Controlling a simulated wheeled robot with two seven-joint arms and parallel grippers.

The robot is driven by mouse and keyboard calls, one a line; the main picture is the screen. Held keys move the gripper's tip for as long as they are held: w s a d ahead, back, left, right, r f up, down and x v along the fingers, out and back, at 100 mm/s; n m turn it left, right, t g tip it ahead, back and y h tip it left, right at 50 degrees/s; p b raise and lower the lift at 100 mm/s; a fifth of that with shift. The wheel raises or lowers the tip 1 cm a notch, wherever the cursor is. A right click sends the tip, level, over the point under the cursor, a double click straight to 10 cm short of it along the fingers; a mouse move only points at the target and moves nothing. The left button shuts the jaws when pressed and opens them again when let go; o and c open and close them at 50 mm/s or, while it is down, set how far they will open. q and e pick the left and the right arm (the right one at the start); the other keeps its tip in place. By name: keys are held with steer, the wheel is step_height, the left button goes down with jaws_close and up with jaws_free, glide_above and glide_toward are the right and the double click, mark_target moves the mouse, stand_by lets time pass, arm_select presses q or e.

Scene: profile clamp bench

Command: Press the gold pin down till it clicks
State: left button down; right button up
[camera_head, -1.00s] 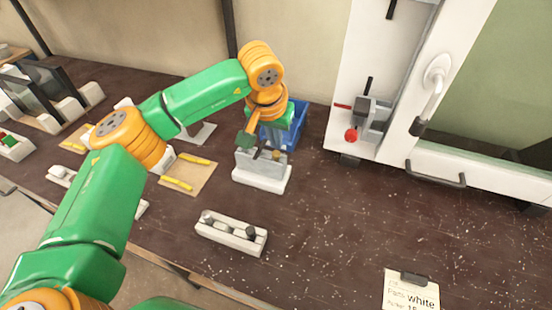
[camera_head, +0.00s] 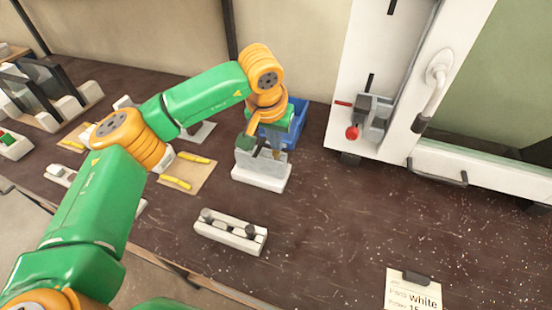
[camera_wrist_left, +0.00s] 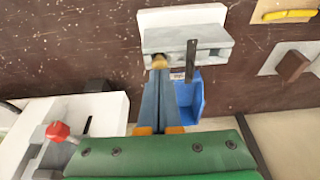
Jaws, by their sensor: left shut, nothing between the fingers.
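The fixture (camera_head: 262,176) is a grey block on a white base, standing on the dark bench in the middle of the head view. It also shows at the top of the left wrist view (camera_wrist_left: 205,38). The gold pin (camera_wrist_left: 159,61) sits at the block's near edge in the wrist view, beside a dark upright bar (camera_wrist_left: 191,58). My left gripper (camera_wrist_left: 160,74) is shut and empty, its fingertips at the pin, seemingly touching it. In the head view my left gripper (camera_head: 277,152) points down onto the block and mostly hides the pin. How deep the pin sits is unclear.
A blue bin (camera_head: 298,122) stands close behind the fixture. A white clamp frame with a red knob (camera_head: 352,132) stands to the right. A pale block with dark pegs (camera_head: 231,231) lies in front. The bench right of the fixture is clear.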

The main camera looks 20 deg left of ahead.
arm_select(q)
steer(key=shift+f+b, duration=0.3)
steer(key=shift+f, duration=0.15)
stand_by(0.4)
steer(key=shift+r, duration=0.1)
step_height(320, 180, up, 7)
steer(key=p, duration=0.6)
